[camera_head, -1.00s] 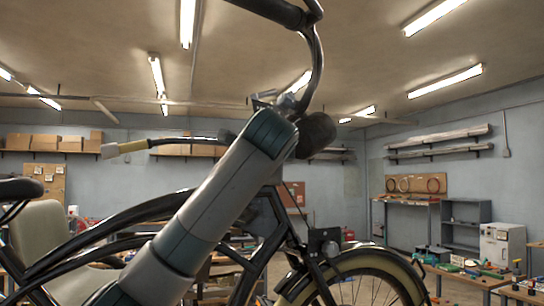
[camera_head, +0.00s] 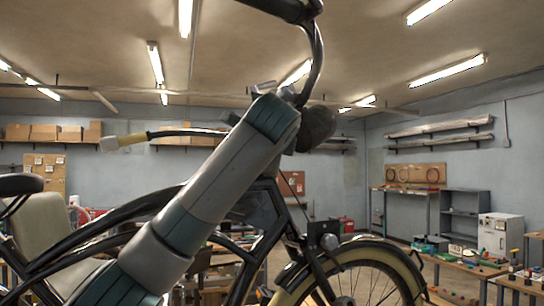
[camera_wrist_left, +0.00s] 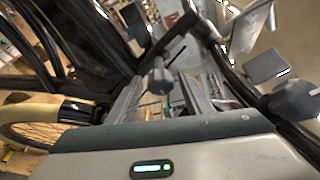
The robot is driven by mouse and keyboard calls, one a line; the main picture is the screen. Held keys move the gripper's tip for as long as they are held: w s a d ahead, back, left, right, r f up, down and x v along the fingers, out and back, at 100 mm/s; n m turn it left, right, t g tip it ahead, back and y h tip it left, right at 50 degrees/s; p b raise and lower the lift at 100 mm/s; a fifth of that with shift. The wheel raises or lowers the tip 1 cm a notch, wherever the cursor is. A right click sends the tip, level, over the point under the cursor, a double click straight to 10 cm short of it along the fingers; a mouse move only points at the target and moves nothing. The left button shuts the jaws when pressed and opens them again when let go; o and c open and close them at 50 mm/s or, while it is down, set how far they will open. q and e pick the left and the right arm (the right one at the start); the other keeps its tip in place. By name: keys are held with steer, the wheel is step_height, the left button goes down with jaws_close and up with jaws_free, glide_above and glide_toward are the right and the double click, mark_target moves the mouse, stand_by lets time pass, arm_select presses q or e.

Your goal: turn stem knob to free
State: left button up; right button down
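The trike frame (camera_head: 90,222) stands close in front of me, with its handlebar (camera_head: 318,60) rising at the top middle. My left arm crosses the head view from the lower left up to the stem area and hides its own gripper there. In the left wrist view my left gripper (camera_wrist_left: 158,98) shows two grey ribbed fingers, open and apart. A small grey knob (camera_wrist_left: 158,78), apparently the stem knob, shows between them with a thin dark rod above it. Whether a finger touches it I cannot tell. My right gripper is in neither view.
A handlebar grip (camera_head: 110,144) sticks out to the left, and the saddle (camera_head: 20,185) is at the left edge. The front wheel (camera_head: 360,280) is at the lower right. Workbenches with tools (camera_head: 470,266) stand behind at the right. Dark frame tubes pass close around my left gripper.

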arm_select(q)
steer(key=shift+s, duration=0.15)
steer(key=shift+s, duration=0.2)
steer(key=s+r+b, duration=0.3)
steer(key=s+b, duration=0.5)
steer(key=s, duration=0.8)
steer(key=shift+s, duration=0.25)
